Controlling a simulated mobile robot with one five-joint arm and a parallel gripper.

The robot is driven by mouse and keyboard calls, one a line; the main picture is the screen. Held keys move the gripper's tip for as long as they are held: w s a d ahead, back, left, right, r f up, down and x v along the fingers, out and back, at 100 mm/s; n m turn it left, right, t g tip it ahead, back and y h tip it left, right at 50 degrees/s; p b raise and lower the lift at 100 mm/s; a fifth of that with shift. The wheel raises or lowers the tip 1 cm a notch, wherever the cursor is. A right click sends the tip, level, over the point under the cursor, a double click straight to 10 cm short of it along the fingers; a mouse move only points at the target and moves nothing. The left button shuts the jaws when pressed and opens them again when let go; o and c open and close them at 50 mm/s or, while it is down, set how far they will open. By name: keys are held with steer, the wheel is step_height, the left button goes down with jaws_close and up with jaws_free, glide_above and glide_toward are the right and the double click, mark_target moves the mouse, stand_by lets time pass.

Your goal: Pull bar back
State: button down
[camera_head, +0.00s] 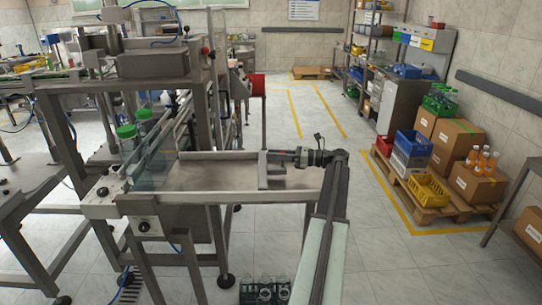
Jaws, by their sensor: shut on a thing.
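The bar (262,171) is a grey metal upright piece standing across the flat metal infeed tray (220,173), near the tray's right end. My gripper (270,156) reaches in from the right and is shut on the bar. My arm rises from the bottom of the picture and bends left at the tray's right end. The fingertips are small and partly hidden against the bar. The tray surface left of the bar looks empty.
Bottles with green caps (127,141) stand behind clear guards at the tray's left end. A crate of bottles (264,291) sits on the floor below. A pallet with a yellow crate (427,190) and cardboard boxes (456,142) is at right. The floor between is clear.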

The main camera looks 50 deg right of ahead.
steer(key=shift+s+d, duration=0.1)
steer(key=shift+d, duration=0.1)
steer(key=c, duration=1.1)
jaws_free()
steer(key=shift+s+d, duration=0.1)
steer(key=shift+s, duration=0.1)
steer(key=shift+w, duration=0.2)
steer(key=v, duration=0.7)
steer(key=shift+s, duration=0.45)
steer(key=shift+r, duration=0.1)
